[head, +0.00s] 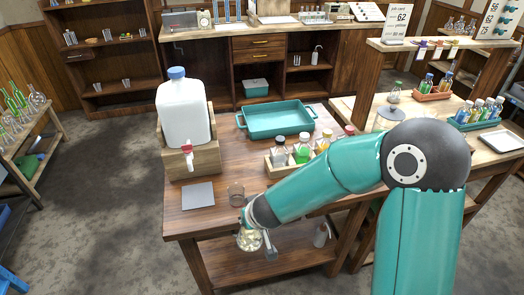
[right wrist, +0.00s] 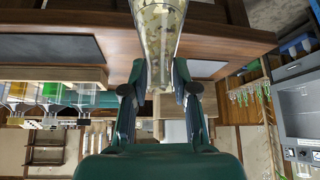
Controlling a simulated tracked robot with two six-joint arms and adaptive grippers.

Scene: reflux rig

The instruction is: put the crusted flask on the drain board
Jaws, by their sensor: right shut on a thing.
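The crusted flask (head: 249,240) is clear glass with pale, chunky crust inside. My right gripper (head: 258,232) is shut on it and holds it at the table's front edge, above the lower shelf. In the right wrist view the flask (right wrist: 158,30) sits between the two fingers of the gripper (right wrist: 158,85); its far end is cut off by the frame. A flat grey square board (head: 198,195), which looks like the drain board, lies bare on the table's front left, left of the flask. My left gripper is not in view.
Behind the board, a white carboy (head: 182,112) with a red tap sits in a wooden stand (head: 205,160). A teal tray (head: 277,120) and a rack of bottles (head: 282,169) stand farther right.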

